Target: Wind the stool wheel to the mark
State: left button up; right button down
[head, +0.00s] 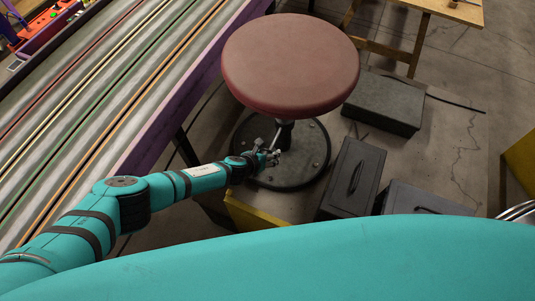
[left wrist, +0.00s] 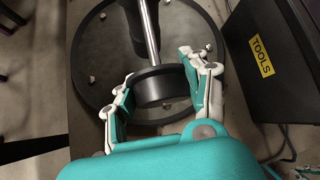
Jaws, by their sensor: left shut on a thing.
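The stool has a round, dull red seat (head: 290,62) and a round black base plate (head: 305,170) with bolts. The base plate also fills the upper middle of the left wrist view (left wrist: 95,75). My left gripper (head: 274,157) is low beneath the seat, beside the stool's column. In the left wrist view my left gripper (left wrist: 158,80) has a finger on each side of the black stool wheel (left wrist: 160,90) and is shut on it. A shiny steel rod (left wrist: 149,35) runs up from behind the wheel. I cannot make out the mark. My right gripper is not in view.
Dark toolboxes (head: 352,178) stand on the floor right of the stool; one shows a yellow TOOLS label (left wrist: 262,57) in the left wrist view. A grey case (head: 385,103) lies behind them. The slot track table (head: 150,125) is on the left.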

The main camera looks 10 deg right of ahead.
pick_arm(q)
jog(key=h+b, duration=0.1)
jog(key=n+g+h+b, duration=0.1)
jog(key=b, duration=0.1)
jog(key=shift+a+f+n+h+b, duration=0.1)
jog(key=shift+f+n+h+b, duration=0.15)
jog(key=shift+n+h+b, duration=0.05)
jog(key=n+g+h+b, duration=0.1)
jog(key=b, duration=0.2)
jog(key=shift+h, duration=0.4)
jog(key=shift+r+n+h+b, duration=0.2)
jog(key=shift+n+h+b, duration=0.1)
jog(key=shift+h+b, duration=0.15)
jog(key=o, duration=1.2)
